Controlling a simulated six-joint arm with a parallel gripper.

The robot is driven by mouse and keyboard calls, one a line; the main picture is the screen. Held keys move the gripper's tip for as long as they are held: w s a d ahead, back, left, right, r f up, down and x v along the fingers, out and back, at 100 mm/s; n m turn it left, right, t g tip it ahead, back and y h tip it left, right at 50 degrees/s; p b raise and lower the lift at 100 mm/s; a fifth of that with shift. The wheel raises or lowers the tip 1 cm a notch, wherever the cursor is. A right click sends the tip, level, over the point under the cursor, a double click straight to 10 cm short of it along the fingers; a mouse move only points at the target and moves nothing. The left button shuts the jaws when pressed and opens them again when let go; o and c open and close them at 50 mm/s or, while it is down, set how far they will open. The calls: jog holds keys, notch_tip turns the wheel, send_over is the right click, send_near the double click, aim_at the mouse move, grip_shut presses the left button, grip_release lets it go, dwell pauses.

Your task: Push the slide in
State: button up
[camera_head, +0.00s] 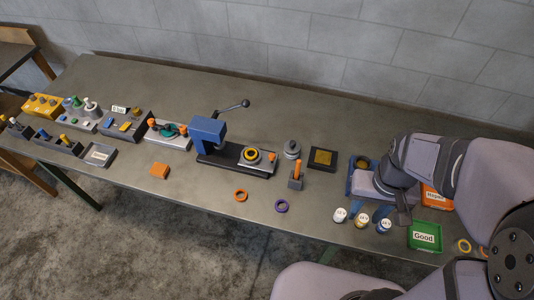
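A blue press (208,131) with a black lever (232,107) stands mid-table on a dark base (225,160). A grey slide (262,164) sits on the base to the right of the press head, out from under it. It carries a yellow ring (250,155) and has an orange handle (271,156) at its right end. My gripper (402,217) is far to the right, near the blue tray, apart from the slide. It looks small and dark here, and its finger opening is not clear.
An orange-handled tool in a holder (296,178), a grey stepped part (292,150) and a black-framed block (322,159) stand right of the press. Orange (240,195) and purple (281,206) rings lie in front. Labelled jars (361,221), a blue tray (353,184) and a green Good bin (424,237) are near my arm.

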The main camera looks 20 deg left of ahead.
jog(key=w+a+n+b, duration=0.25)
jog(key=w+a, duration=0.25)
jog(key=w, duration=0.4)
jog(key=n+b, duration=0.4)
jog(key=n, duration=0.3)
send_near(272, 155)
jog(key=shift+d+f, duration=0.25)
jog(key=shift+d, duration=0.15)
jog(key=shift+a+f, duration=0.15)
jog(key=shift+a, duration=0.35)
jog(key=shift+f+p, duration=1.45)
jog(key=shift+f, duration=2.15)
grip_shut()
